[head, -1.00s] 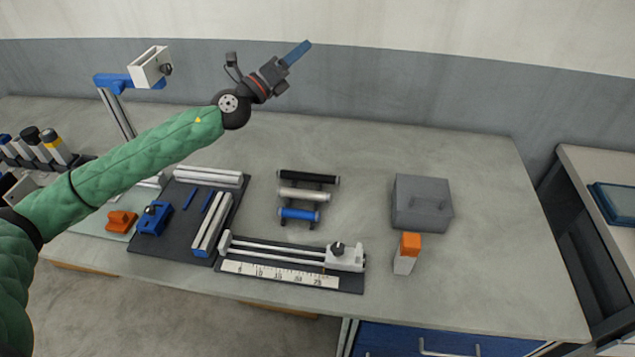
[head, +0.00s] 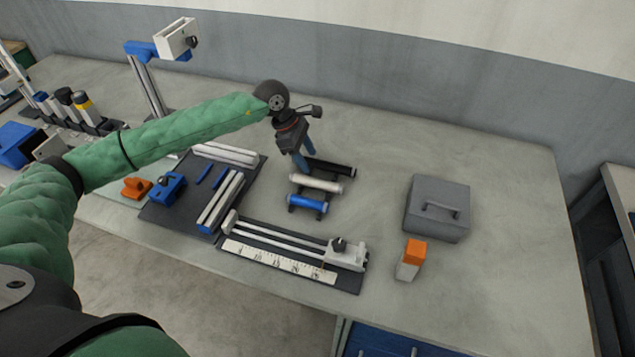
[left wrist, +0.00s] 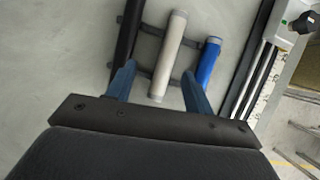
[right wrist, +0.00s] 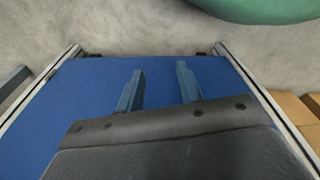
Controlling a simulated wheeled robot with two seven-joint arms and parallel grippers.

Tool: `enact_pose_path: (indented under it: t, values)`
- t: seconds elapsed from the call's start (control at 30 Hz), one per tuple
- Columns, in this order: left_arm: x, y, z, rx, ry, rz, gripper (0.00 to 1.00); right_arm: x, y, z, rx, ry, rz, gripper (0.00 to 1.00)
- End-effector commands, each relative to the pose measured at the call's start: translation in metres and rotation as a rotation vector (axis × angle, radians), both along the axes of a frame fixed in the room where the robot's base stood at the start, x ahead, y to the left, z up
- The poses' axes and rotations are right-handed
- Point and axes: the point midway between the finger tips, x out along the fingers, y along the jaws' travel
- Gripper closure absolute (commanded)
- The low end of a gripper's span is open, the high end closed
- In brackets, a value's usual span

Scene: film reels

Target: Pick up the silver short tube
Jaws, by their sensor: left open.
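The silver short tube (head: 316,183) lies on a small dark rack between a black tube (head: 331,167) and a blue tube (head: 307,203). My left gripper (head: 303,164) points down just above the left end of the rack. In the left wrist view the silver tube (left wrist: 169,55) runs between the two open blue fingers of my left gripper (left wrist: 157,85), with nothing gripped. The black tube (left wrist: 128,40) and the blue tube (left wrist: 209,62) lie to either side. My right gripper (right wrist: 158,90) shows only in its wrist view, its fingers apart and empty over a blue surface.
A ruler fixture (head: 280,262) lies in front. A dark mat with rails (head: 172,215) lies left.

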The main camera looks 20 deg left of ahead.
Motion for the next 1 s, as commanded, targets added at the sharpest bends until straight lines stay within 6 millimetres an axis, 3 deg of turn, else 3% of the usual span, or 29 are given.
enact_pose_path:
  t: [0.1,0.63,0.87,1.0]
  values:
    - [-0.008,0.007,-0.003,0.044,0.022,-0.058,0.48,0.004,0.001,0.001,0.004,-0.02,-0.001,0.64]
    - [-0.009,-0.005,-0.028,0.037,0.011,-0.078,0.48,-0.011,-0.012,-0.022,-0.005,-0.036,0.007,0.64]
    - [-0.011,-0.011,-0.039,0.037,0.012,-0.078,0.48,-0.028,-0.023,-0.038,-0.013,-0.045,0.013,0.64]
    - [-0.013,-0.016,-0.049,0.037,0.012,-0.078,0.48,-0.053,-0.027,-0.044,-0.015,-0.025,0.013,0.64]
